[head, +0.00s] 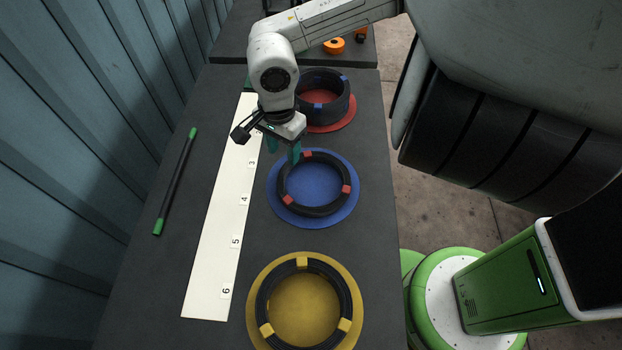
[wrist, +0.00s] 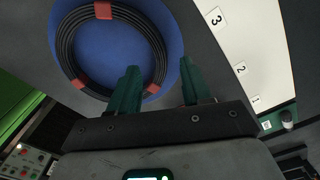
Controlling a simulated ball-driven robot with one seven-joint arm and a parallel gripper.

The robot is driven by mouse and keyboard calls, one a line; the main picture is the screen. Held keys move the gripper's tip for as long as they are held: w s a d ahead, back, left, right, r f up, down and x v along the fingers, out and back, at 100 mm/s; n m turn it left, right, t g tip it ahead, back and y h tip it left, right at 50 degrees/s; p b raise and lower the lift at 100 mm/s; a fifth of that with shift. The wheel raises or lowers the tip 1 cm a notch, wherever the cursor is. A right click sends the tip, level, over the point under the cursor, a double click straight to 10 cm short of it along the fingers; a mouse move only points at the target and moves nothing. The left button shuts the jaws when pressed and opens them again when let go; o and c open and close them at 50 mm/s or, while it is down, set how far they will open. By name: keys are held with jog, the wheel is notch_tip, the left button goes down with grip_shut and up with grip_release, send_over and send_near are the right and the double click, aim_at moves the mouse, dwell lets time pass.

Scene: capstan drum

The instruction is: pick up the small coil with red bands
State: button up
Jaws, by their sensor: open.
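The small black coil with red bands (head: 318,212) lies flat on a blue disc (head: 312,182). It shows at upper left in the wrist view (wrist: 68,45), with its red bands spaced around the ring. My gripper (head: 283,149) is open and empty, with teal fingers pointing down near the coil's far left edge. In the wrist view the gripper's fingers (wrist: 160,68) appear on either side of the coil's near right rim, with one red band seen between them. The height of the fingertips over the rim cannot be told.
A taller coil with blue bands (head: 340,105) stands on a red disc behind. A coil with yellow bands (head: 350,300) lies on a yellow disc in front. A numbered white strip (head: 215,265) and a green-ended rod (head: 175,182) lie left. Orange items (head: 334,46) sit at the back.

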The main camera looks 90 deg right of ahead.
aim_at(286, 165)
jog(key=shift+s+d+f+p, duration=0.1)
jog(key=shift+f+p, duration=0.35)
jog(key=shift+f, duration=0.95)
jog(key=shift+s+d+f+p, duration=0.1)
jog(key=shift+f+p, duration=0.3)
jog(key=shift+f, duration=1)
jog(key=shift+w, duration=0.1)
grip_shut()
jog(key=shift+r, duration=0.1)
